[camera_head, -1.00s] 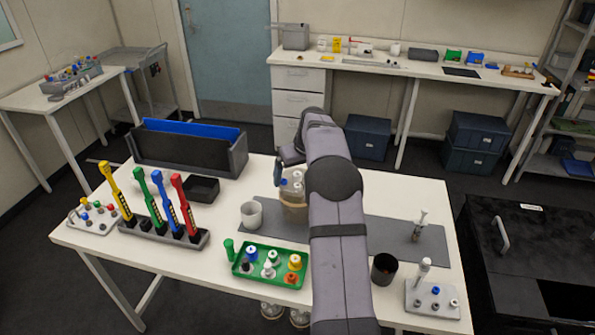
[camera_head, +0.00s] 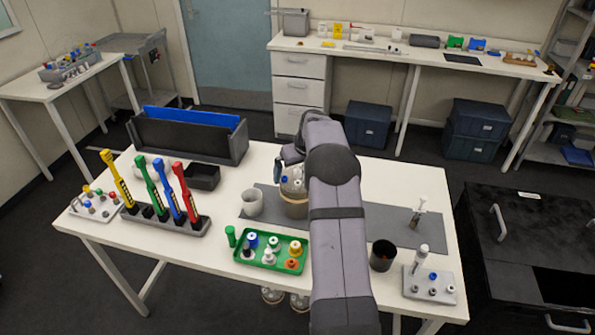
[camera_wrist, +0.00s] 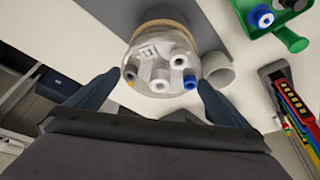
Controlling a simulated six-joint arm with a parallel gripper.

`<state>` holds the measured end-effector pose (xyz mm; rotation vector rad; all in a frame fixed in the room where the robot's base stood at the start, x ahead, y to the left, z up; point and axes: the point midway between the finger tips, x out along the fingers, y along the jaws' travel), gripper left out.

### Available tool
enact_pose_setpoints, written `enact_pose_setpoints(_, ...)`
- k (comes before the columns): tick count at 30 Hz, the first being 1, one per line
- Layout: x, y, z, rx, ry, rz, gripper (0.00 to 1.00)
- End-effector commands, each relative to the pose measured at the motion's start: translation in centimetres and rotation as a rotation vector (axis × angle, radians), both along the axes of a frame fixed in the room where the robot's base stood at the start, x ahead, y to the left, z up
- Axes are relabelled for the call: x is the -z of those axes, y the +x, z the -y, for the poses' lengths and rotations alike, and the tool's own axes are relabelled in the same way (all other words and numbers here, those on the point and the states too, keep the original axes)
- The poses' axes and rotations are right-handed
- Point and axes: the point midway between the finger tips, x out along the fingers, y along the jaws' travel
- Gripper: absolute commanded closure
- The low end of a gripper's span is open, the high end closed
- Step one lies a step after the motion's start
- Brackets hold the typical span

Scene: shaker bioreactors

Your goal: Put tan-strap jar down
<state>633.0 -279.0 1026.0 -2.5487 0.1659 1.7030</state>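The tan-strap jar (camera_head: 296,208) stands upright on the grey mat, partly hidden by my arm in the head view. In the wrist view the jar (camera_wrist: 158,50) shows its clear lid with white, grey and blue-capped ports, and the tan band lies beyond it. My gripper (camera_wrist: 160,80) is open, with one dark finger on each side of the lid. The fingertips are close to the lid's edges, with a small gap at the left. In the head view my gripper (camera_head: 290,156) is at the jar's far upper side, mostly hidden by my arm.
A white cup (camera_head: 252,203) stands just left of the jar. A green tray (camera_head: 268,262) with several capped bottles lies in front. A rack (camera_head: 165,222) with coloured tools is at the left. The grey mat (camera_head: 400,232) is mostly clear to the right.

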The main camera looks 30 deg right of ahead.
Motion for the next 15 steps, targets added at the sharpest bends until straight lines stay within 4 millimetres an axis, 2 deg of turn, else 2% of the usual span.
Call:
enact_pose_setpoints(8,-0.5,-0.1,0.0,0.0,-0.001,0.001,0.0)
enact_pose_setpoints(15,-2.9,-1.1,-0.1,0.0,-0.004,0.005,0.0)
